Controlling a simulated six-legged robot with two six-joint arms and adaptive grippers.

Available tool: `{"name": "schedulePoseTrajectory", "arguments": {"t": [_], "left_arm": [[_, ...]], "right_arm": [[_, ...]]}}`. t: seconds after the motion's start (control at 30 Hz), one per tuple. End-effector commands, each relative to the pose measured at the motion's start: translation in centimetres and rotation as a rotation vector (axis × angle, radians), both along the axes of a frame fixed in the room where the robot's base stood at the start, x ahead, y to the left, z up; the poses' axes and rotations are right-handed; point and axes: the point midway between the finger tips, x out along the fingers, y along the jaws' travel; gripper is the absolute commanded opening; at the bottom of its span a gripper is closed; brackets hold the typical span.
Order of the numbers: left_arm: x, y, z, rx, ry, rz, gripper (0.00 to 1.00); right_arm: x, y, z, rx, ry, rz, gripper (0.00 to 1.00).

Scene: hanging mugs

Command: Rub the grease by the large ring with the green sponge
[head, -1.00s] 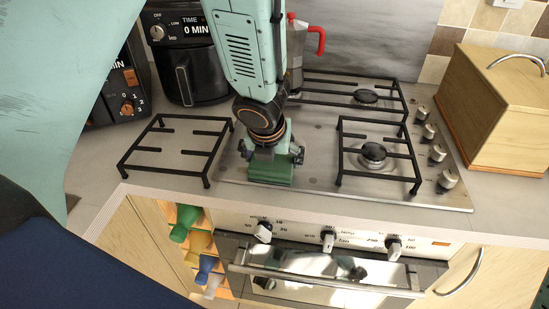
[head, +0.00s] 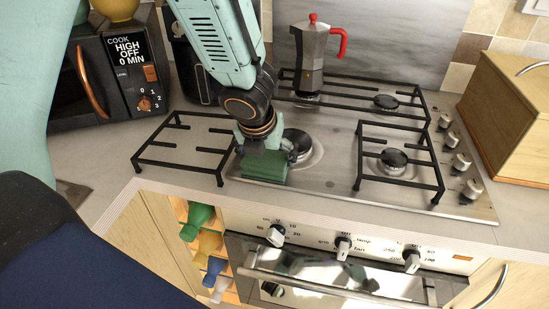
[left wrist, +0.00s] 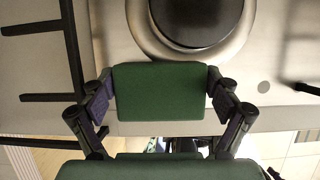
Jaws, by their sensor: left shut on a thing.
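The green sponge (head: 262,170) is held in my left gripper (head: 264,156) at the front left of the steel hob (head: 320,187). It looks down at or just above the hob; contact is not clear. In the left wrist view the sponge (left wrist: 160,90) sits between the two fingers of the gripper (left wrist: 160,86). The large ring (head: 302,146) is a dark burner just behind and right of the sponge, partly covered by my gripper. It also shows in the left wrist view (left wrist: 195,22), just beyond the sponge. I cannot make out the grease. My right gripper is not in view.
A pan support (head: 185,148) lies left of the sponge, overlapping the worktop. Another pan support (head: 400,160) stands over the small front burner. A moka pot (head: 313,55) stands at the back. A wooden bread box (head: 515,115) and a microwave (head: 110,75) flank the hob.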

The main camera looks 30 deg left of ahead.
Motion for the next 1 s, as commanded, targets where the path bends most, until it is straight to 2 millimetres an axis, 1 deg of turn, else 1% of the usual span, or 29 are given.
{"name": "schedulePoseTrajectory", "arguments": {"t": [0.07, 0.17, 0.47, 0.57, 0.8, 1.0], "left_arm": [[-0.2, 0.6, -0.2, -0.001, 0.002, 0.004, 0.63], [-0.3, 1.0, -0.3, 0.000, 0.003, 0.001, 0.63], [-0.5, 1.1, -0.3, 0.003, 0.006, 0.000, 0.63], [-0.3, 0.6, -0.2, 0.006, 0.008, -0.001, 0.64], [0.1, -1.3, 0.0, 0.005, 0.007, -0.002, 0.63], [0.3, -1.8, -0.1, 0.001, 0.004, 0.001, 0.63]], "right_arm": [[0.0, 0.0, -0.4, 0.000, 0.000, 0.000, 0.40], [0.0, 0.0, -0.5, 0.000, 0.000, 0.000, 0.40], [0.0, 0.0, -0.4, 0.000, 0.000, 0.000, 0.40], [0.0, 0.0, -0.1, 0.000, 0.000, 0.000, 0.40], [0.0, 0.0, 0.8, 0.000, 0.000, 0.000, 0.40], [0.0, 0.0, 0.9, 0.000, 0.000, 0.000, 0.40]]}}
